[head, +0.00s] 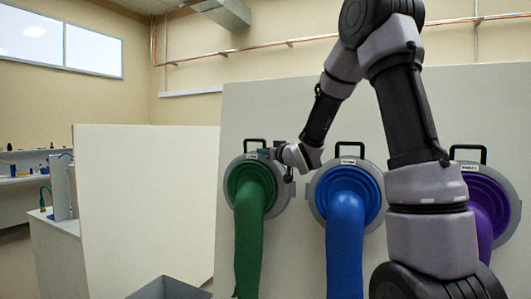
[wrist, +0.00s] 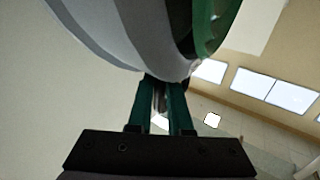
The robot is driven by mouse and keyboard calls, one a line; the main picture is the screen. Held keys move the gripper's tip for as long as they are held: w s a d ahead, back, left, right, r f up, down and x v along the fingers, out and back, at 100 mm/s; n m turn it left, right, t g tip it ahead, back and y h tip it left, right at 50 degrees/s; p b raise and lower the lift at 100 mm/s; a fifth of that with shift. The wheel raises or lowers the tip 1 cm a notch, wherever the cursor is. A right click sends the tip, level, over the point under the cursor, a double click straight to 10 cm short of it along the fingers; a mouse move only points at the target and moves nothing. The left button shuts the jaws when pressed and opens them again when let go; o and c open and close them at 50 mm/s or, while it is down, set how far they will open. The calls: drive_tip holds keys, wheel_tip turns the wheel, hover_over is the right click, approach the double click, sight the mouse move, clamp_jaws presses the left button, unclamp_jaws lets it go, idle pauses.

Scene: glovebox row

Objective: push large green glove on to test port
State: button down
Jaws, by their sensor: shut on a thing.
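The large green glove (head: 249,230) hangs from a round grey ring (head: 233,202) on the left of the white panel, its sleeve drooping down. Its label is too small to read. My gripper (head: 277,153) is at the ring's upper right edge, beside the black handle on top. In the wrist view the teal fingers of my gripper (wrist: 162,98) are close together, with a small pale piece between them at the edge of the grey ring (wrist: 110,35). Part of the green glove (wrist: 212,22) shows beyond it. The exact part gripped is partly hidden by the fingers.
A blue glove (head: 346,240) and a purple glove (head: 487,215) hang in similar rings to the right; my arm partly covers the purple one. A grey bin (head: 170,289) stands low at front left. A blank white panel (head: 150,200) and a bench are at left.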

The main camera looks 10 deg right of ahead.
drive_tip(key=shift+s+a+r, duration=0.1)
drive_tip(key=shift+s+a, duration=0.25)
drive_tip(key=shift+s, duration=0.15)
drive_tip(key=shift+s+a, duration=0.25)
drive_tip(key=shift+s, duration=0.05)
drive_tip(key=shift+s+a+r, duration=0.15)
drive_tip(key=shift+s+a, duration=0.25)
drive_tip(key=shift+s, duration=0.15)
drive_tip(key=shift+s+a, duration=0.2)
drive_tip(key=shift+s, duration=0.1)
drive_tip(key=s+a+r, duration=0.1)
drive_tip(key=s+a, duration=0.3)
drive_tip(key=s, duration=0.2)
drive_tip(key=shift+s+a, duration=0.15)
drive_tip(key=shift+a, duration=0.15)
idle(0.8)
drive_tip(key=shift+f, duration=0.1)
